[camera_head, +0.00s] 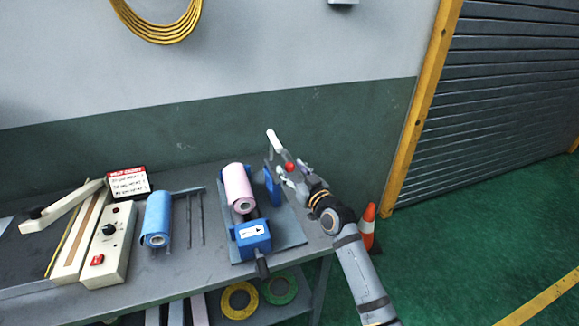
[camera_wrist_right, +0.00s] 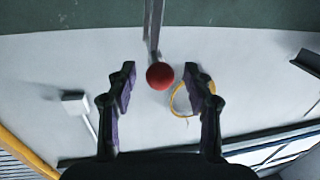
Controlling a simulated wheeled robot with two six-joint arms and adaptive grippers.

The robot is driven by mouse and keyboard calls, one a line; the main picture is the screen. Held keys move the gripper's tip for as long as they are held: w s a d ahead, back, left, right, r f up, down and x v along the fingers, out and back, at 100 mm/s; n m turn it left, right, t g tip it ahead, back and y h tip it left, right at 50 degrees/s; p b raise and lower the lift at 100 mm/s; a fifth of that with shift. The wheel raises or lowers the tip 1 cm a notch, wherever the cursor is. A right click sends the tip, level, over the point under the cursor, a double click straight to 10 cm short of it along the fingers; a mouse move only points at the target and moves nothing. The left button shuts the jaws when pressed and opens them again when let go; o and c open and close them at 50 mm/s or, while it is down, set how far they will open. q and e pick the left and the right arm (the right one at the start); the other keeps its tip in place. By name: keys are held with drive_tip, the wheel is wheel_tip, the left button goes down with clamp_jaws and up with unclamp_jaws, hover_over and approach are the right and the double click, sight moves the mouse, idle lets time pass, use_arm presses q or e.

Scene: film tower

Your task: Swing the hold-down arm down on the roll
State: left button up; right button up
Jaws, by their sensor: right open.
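The pink film roll (camera_head: 237,187) sits on a blue stand (camera_head: 252,238) on a grey base plate. The hold-down arm (camera_head: 275,145) stands raised behind and right of the roll, clear of it. A red ball knob (camera_head: 290,167) is on the arm. My right gripper (camera_head: 291,172) is at the knob. In the right wrist view, the open fingers (camera_wrist_right: 161,88) lie either side of the red ball (camera_wrist_right: 160,76), with gaps on both sides. The grey arm bar (camera_wrist_right: 154,25) runs up from the ball there. My left gripper is not in view.
A blue roll (camera_head: 157,219) and thin rods lie left of the stand. A sealer (camera_head: 107,245) with a raised lever and a sign (camera_head: 127,183) stand further left. An orange cone (camera_head: 367,225) stands on the floor right of the bench.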

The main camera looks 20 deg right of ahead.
drive_tip(key=shift+w+a, duration=0.15)
drive_tip(key=shift+w, duration=0.65)
clamp_jaws()
